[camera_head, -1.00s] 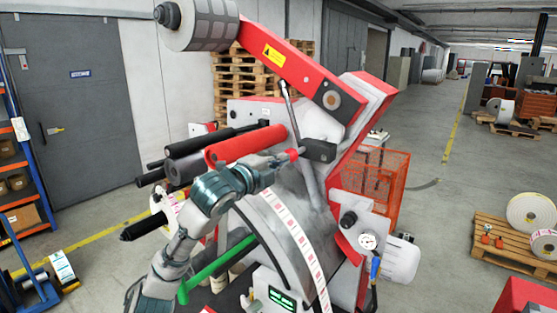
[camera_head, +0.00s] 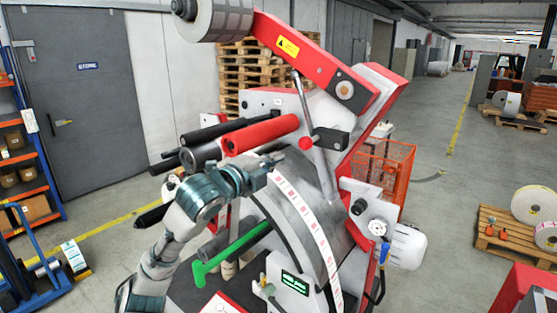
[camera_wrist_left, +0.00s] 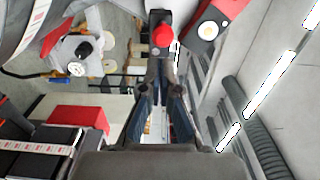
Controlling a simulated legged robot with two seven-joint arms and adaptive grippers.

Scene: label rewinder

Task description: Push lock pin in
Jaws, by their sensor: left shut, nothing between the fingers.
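The lock pin shows a round red knob (camera_head: 306,143) on the left side of a dark block (camera_head: 331,140), beside the grey lever on the machine's upper frame. In the left wrist view the red knob (camera_wrist_left: 163,36) lies straight ahead of the fingers, with its dark block (camera_wrist_left: 160,17) behind it. My left gripper (camera_head: 280,159) is shut and empty. Its fingertips are just left of and slightly below the knob, with a small gap showing in the head view. In the left wrist view the fingers (camera_wrist_left: 160,72) come together below the knob. My right gripper is not in view.
A red roller (camera_head: 262,134) and dark rollers (camera_head: 215,132) lie above my left forearm. A printed label web (camera_head: 305,222) runs down the drum under the fingertips. A green handle (camera_head: 232,255) sits lower down. An orange mesh crate (camera_head: 385,170) stands behind the machine.

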